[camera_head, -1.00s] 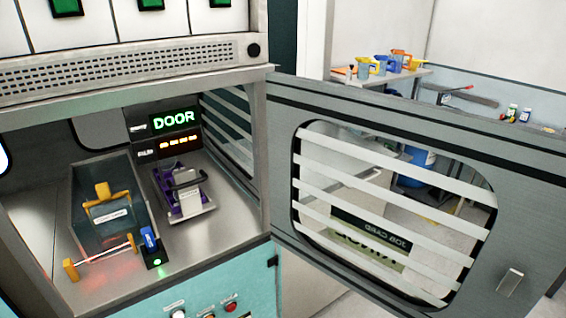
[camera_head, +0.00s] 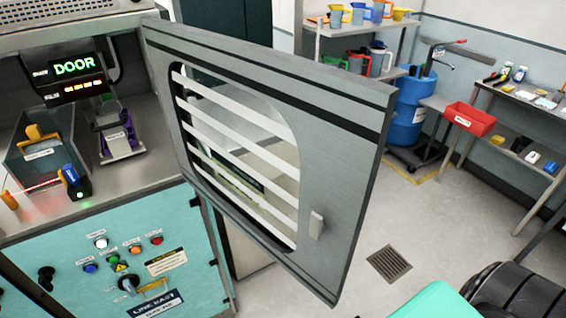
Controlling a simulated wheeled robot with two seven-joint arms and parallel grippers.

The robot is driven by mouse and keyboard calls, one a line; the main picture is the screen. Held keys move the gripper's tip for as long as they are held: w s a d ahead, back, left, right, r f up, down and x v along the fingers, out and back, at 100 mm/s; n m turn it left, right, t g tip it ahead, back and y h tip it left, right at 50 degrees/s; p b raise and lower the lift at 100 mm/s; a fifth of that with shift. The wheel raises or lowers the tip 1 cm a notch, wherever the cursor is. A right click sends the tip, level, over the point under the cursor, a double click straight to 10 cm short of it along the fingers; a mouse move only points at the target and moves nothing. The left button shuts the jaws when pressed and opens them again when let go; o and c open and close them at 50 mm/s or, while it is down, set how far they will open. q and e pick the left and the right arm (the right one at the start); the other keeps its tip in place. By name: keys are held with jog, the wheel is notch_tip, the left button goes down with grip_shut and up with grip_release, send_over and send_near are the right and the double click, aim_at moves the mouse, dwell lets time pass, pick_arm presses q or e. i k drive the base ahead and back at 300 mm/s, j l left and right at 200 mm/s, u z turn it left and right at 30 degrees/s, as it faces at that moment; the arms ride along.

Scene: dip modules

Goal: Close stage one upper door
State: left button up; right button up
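The grey upper door (camera_head: 335,130) stands open, hinged at the right side of the cabinet opening and swung out to the right. It has a louvered window with white slats and a small pale handle (camera_head: 317,224) near its free edge. The open compartment (camera_head: 150,165) holds a grey bin (camera_head: 40,160) with a yellow clip and a purple and white module (camera_head: 118,138). A lit DOOR sign (camera_head: 74,67) is at the back. Neither gripper is in view. A black ribbed part, likely of my arm, shows at the bottom right, clear of the door.
A teal control panel (camera_head: 110,215) with buttons and a knob is below the compartment. A blue drum (camera_head: 410,110), a shelf with jugs (camera_head: 360,35) and a bench with a red bin (camera_head: 468,119) stand behind. The floor right of the door is open around a drain (camera_head: 389,264).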

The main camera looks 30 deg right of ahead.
aim_at(338, 121)
jog(key=l+u, duration=0.45)
jog(key=l, duration=0.45)
jog(key=l+u, duration=0.5)
jog(key=l, duration=0.4)
jog(key=k+l+u, duration=0.1)
jog(key=k+l, duration=0.15)
jog(key=l, duration=0.1)
